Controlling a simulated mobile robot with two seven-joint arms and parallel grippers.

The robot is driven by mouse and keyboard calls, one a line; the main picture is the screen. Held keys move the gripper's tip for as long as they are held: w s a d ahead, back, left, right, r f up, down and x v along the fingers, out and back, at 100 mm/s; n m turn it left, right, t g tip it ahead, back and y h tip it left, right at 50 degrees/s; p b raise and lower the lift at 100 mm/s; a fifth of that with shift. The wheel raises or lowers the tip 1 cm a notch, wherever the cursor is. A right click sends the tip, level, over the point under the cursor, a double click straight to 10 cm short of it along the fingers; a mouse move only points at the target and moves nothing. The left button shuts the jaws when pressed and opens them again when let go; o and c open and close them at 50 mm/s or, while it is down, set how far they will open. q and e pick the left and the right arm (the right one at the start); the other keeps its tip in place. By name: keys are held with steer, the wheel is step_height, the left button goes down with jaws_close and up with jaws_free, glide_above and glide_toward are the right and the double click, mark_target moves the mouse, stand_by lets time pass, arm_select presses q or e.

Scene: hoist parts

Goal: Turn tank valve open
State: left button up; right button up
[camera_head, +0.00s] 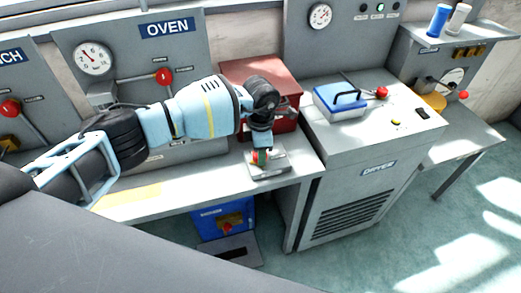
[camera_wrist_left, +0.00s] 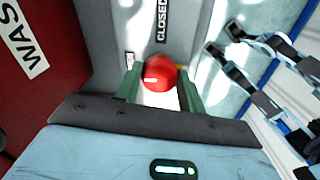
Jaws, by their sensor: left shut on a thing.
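The valve's red ball knob (camera_wrist_left: 162,73) sits between the green fingers of my left gripper (camera_wrist_left: 160,88) in the left wrist view. The gripper is shut on the knob. A "CLOSED" label (camera_wrist_left: 162,20) stands on the grey plate just beyond it. In the head view my left gripper (camera_head: 261,157) points down at a small grey valve plate (camera_head: 282,169) on the bench, in front of the red box (camera_head: 284,123). The fingers and wrist hide most of the valve there. My right gripper is not in view.
The oven panel (camera_head: 208,53) with a gauge and red lever (camera_head: 164,76) stands behind my arm. A blue unit (camera_head: 224,221) stands under the bench (camera_head: 190,193).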

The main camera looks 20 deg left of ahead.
arm_select(q)
steer(key=o, duration=1)
steer(key=shift+r, duration=0.15)
step_height(320, 180, up, 8)
steer(key=shift+f, duration=0.2)
